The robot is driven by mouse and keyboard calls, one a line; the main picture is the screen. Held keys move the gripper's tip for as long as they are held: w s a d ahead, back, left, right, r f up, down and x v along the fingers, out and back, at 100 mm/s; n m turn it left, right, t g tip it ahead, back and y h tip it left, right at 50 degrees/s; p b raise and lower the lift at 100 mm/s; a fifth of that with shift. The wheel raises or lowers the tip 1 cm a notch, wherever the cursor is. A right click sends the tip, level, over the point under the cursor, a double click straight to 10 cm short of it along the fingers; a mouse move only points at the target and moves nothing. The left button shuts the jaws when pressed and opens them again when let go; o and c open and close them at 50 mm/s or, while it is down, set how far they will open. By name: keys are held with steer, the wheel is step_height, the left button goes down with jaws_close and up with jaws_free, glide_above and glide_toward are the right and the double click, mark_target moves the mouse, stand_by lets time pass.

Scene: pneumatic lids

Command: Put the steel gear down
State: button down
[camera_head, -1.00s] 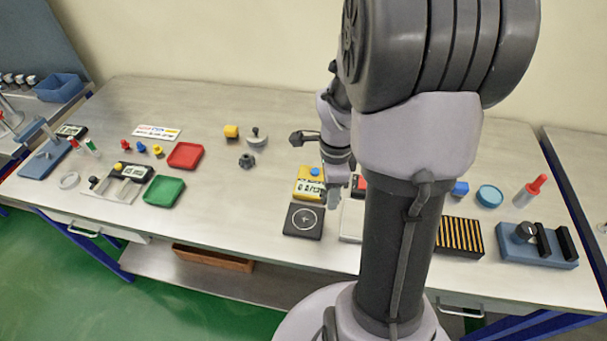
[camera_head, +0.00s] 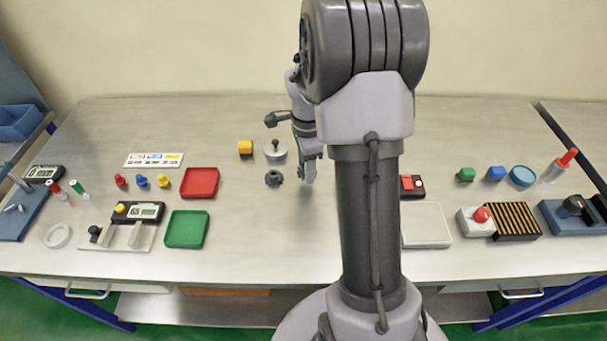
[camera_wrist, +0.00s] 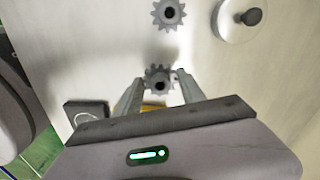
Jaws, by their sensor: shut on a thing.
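My gripper (camera_wrist: 157,88) is shut on a grey toothed gear, the steel gear (camera_wrist: 158,77), held between its fingertips in the wrist view. In the head view my gripper (camera_head: 308,172) is above the middle of the bench, and I cannot make out the held gear there. A second dark grey gear (camera_wrist: 168,13) lies on the bench ahead of the held one; it also shows in the head view (camera_head: 274,179), left of my gripper. Whether the held gear touches the bench cannot be told.
Red (camera_head: 201,182) and green (camera_head: 187,229) trays lie left. A white plate (camera_head: 426,226) lies right of my arm. Bench around the loose gear is clear.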

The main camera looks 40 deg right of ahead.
steer(key=shift+w+f, duration=0.15)
steer(key=shift+w, duration=0.35)
step_height(320, 180, down, 4)
steer(key=shift+r+b, duration=0.25)
steer(key=shift+b, duration=0.7)
steer(key=shift+r, duration=0.15)
steer(key=c, duration=0.7)
jaws_free()
steer(key=shift+f, duration=0.2)
